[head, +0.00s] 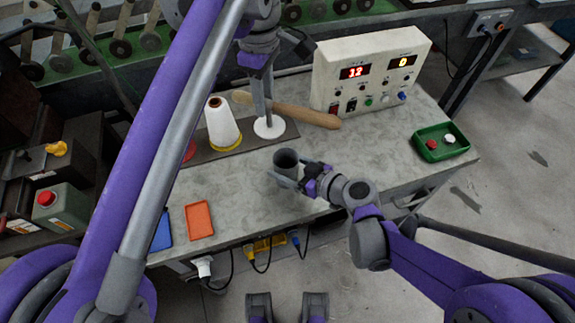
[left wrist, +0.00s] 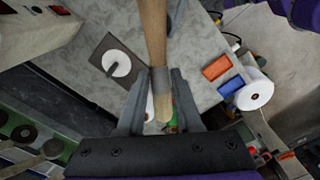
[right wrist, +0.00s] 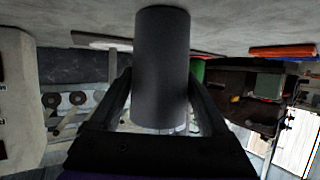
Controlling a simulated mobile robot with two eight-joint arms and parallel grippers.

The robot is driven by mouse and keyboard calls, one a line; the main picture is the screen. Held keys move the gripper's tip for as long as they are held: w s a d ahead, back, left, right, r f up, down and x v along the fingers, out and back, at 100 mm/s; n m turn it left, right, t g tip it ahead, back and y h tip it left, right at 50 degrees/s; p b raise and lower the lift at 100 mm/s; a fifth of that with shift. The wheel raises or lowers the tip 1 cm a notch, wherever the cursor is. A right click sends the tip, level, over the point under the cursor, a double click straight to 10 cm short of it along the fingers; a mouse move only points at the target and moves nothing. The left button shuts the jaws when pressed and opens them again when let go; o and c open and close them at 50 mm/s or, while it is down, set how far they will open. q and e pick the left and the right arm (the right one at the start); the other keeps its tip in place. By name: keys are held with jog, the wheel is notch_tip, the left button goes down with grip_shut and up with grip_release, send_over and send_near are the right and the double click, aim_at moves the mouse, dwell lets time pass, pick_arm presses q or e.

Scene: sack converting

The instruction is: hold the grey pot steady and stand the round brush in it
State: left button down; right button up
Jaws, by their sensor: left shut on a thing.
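The grey pot (head: 286,161) stands upright on the grey bench near its front edge, its open mouth up and looking empty. My right gripper (head: 298,174) has its fingers apart on either side of the pot. In the right wrist view the pot (right wrist: 161,65) fills the space between the fingers; firm contact cannot be made out. My left gripper (head: 264,106) is shut on the round brush (head: 310,115), a long wooden piece held roughly level above the bench, behind the pot. The left wrist view shows the brush's grey band (left wrist: 160,79) between the fingers.
A white thread cone (head: 222,123) and a white disc (head: 270,127) stand on a dark plate behind the pot. A control box (head: 372,72) is at the back right, a green tray (head: 441,143) at right. Orange (head: 199,220) and blue (head: 163,233) trays lie front left.

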jog(key=c, duration=1)
pick_arm(q)
notch_tip(320, 180, down, 11)
jog(key=c, duration=1)
grip_release()
jog(key=shift+f, duration=0.15)
jog(key=o, duration=0.5)
notch_tip(320, 180, up, 12)
jog(key=shift+r, duration=0.1)
